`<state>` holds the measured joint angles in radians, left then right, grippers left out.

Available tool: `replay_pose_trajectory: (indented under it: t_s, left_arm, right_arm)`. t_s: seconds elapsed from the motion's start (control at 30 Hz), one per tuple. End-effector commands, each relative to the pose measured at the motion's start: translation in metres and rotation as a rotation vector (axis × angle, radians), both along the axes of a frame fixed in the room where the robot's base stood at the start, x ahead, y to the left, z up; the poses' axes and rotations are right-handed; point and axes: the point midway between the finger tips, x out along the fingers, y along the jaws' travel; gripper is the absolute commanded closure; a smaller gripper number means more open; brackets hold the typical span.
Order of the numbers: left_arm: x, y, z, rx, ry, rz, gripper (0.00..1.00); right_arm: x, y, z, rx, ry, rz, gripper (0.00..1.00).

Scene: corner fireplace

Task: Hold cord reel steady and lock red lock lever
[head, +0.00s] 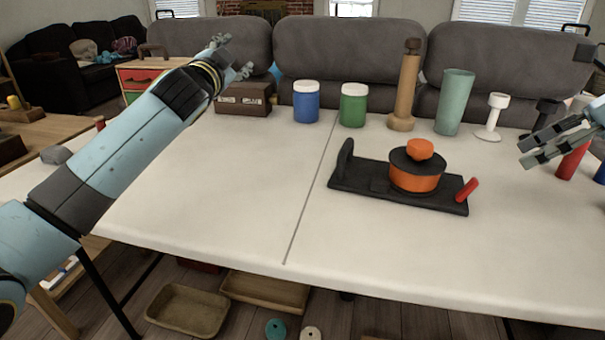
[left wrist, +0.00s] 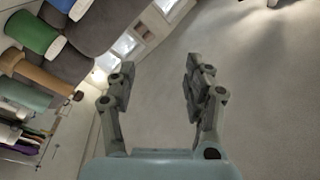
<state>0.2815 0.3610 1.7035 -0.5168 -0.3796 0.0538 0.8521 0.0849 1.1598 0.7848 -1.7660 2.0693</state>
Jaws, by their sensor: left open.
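The cord reel (head: 414,180) is an orange drum with a black top disc and an orange knob. It sits on a black base plate (head: 365,181) with an upright black end piece, right of the table's middle. The red lock lever (head: 467,189) tilts up at the plate's right end. My left gripper (head: 232,62) is raised at the back left, well away from the reel. In the left wrist view my left gripper (left wrist: 158,88) is open and empty. My right gripper (head: 530,150) is at the right edge, apart from the lever, with its fingers spread.
Behind the reel stand a blue jar (head: 306,102), a green jar (head: 353,105), a wooden grinder (head: 405,88), a green cup (head: 455,102) and a white goblet (head: 493,117). A red cylinder (head: 572,161) is beside my right gripper. The white table's left half (head: 220,180) is clear.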

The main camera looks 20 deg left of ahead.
Motion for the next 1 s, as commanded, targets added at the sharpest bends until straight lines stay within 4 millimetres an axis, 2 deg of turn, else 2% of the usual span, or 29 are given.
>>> replay_pose_trajectory:
  t_s: [0.03, 0.2, 0.3, 0.43, 0.6, 0.7, 0.83, 1.0]
  left_arm:
    - [-0.009, -0.019, -0.018, 0.191, 0.024, -0.022, 0.49]
    - [-0.044, -0.093, -0.072, 0.929, 0.068, -0.112, 0.49]
    - [-0.067, -0.134, -0.104, 1.301, 0.063, -0.174, 0.49]
    - [-0.092, -0.174, -0.137, 1.64, 0.031, -0.243, 0.49]
    - [-0.111, -0.2, -0.161, 1.869, -0.01, -0.294, 0.49]
    - [-0.111, -0.206, -0.166, 1.916, -0.02, -0.303, 0.49]
    - [-0.096, -0.212, -0.166, 1.923, -0.024, -0.303, 0.49]
    - [-0.064, -0.223, -0.165, 1.92, -0.023, -0.303, 0.49]
  right_arm:
    - [0.0, 0.0, 0.0, 0.0, 0.0, 0.0, 0.62]
    - [0.0, 0.0, 0.0, 0.0, 0.0, 0.0, 0.62]
    - [0.0, 0.0, 0.0, 0.0, 0.0, 0.0, 0.62]
    - [0.0, 0.0, 0.0, 0.0, 0.0, 0.0, 0.62]
    - [0.0, 0.0, 0.0, 0.0, 0.0, 0.0, 0.62]
    - [0.0, 0.0, 0.0, 0.0, 0.0, 0.0, 0.62]
    - [0.0, 0.0, 0.0, 0.0, 0.0, 0.0, 0.62]
    - [0.0, 0.0, 0.0, 0.0, 0.0, 0.0, 0.62]
